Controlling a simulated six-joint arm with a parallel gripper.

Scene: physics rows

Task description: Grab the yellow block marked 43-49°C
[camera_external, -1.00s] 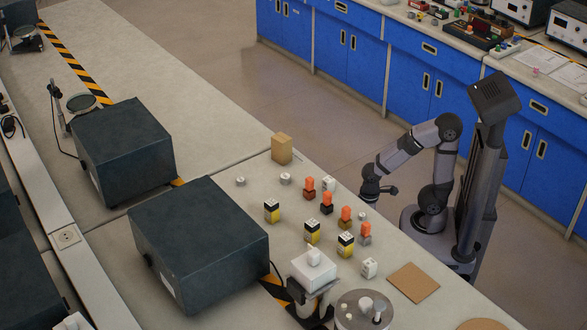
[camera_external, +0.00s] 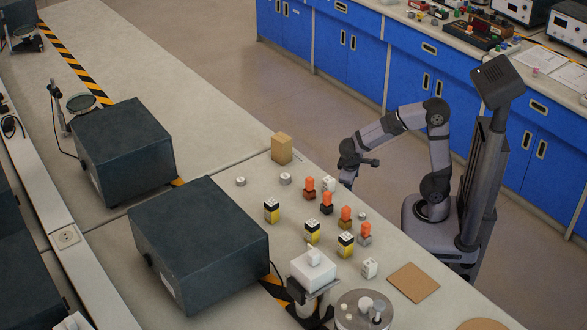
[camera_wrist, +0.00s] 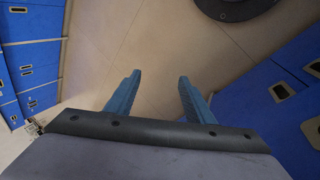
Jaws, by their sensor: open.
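Three yellow-and-black blocks with pale tops stand upright on the bench: one at the left (camera_external: 272,211), one in the middle (camera_external: 312,232) and one at the right (camera_external: 345,245). Their markings are too small to read, so I cannot tell which says 43-49°C. My gripper (camera_external: 349,176) is raised near the bench's far edge, apart from all the blocks. In the wrist view its two blue fingers (camera_wrist: 157,95) are spread with nothing between them. That view shows floor and blue cabinets, and no block.
Several orange-topped pieces (camera_external: 346,216) stand close behind the yellow blocks. Small white pieces (camera_external: 369,267), a tan box (camera_external: 282,149) and a brown square plate (camera_external: 413,282) are around them. A large dark box (camera_external: 199,245) stands at the left, and a white-topped device (camera_external: 312,272) in front.

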